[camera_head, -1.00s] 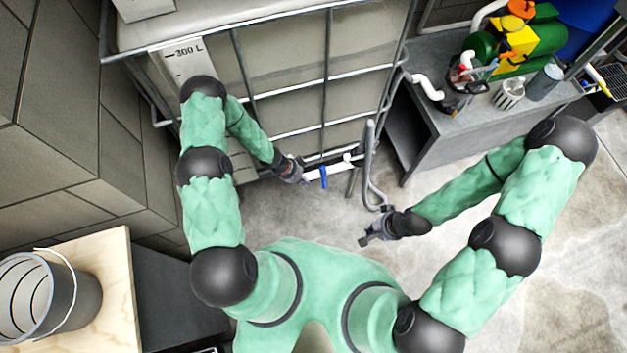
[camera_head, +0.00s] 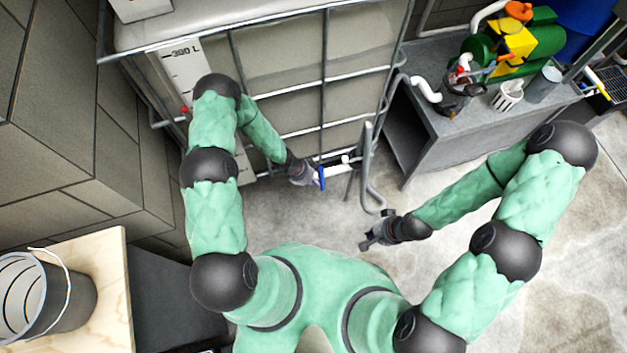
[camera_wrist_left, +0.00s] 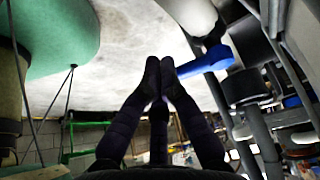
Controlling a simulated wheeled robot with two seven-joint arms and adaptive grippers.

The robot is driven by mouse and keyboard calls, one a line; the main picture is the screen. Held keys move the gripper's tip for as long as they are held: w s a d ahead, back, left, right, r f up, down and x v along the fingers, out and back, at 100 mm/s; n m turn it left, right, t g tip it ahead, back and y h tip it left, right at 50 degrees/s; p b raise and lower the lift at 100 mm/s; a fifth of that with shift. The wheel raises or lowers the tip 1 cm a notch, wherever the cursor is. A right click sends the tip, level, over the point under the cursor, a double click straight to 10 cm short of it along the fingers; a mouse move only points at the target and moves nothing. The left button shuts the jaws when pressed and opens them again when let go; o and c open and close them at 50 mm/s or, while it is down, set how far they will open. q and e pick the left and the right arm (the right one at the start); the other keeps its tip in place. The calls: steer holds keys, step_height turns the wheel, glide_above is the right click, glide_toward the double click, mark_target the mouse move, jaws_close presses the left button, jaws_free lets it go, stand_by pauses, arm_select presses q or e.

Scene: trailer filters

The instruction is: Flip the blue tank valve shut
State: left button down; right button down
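The blue tank valve handle (camera_head: 321,178) sits on the white outlet pipe at the bottom of the caged tank (camera_head: 290,85). In the head view it hangs roughly across the pipe. My left gripper (camera_head: 314,178) is at its left side, very close to it. In the left wrist view the fingertips of my left gripper (camera_wrist_left: 160,68) are together with nothing visible between them. The blue handle (camera_wrist_left: 205,62) lies just right of the tips; I cannot tell whether they touch. My right gripper (camera_head: 371,236) looks open and empty, over the floor to the right.
A bent grey metal tube (camera_head: 367,175) stands just right of the valve. A grey bench (camera_head: 440,135) with green and yellow equipment is at the right. A bucket (camera_head: 65,295) stands on a wooden board at the lower left.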

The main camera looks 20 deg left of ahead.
arm_select(q)
steer(key=shift+d, duration=0.45)
arm_select(e)
steer(key=shift+d+r, duration=0.1)
steer(key=shift+d, duration=0.35)
steer(key=shift+a, duration=0.1)
arm_select(q)
steer(key=shift+a, duration=0.1)
arm_select(e)
steer(key=shift+r, duration=0.1)
arm_select(q)
steer(key=shift+w+a+p, duration=0.25)
steer(key=shift+a+p, duration=0.5)
arm_select(e)
steer(key=shift+r, duration=0.6)
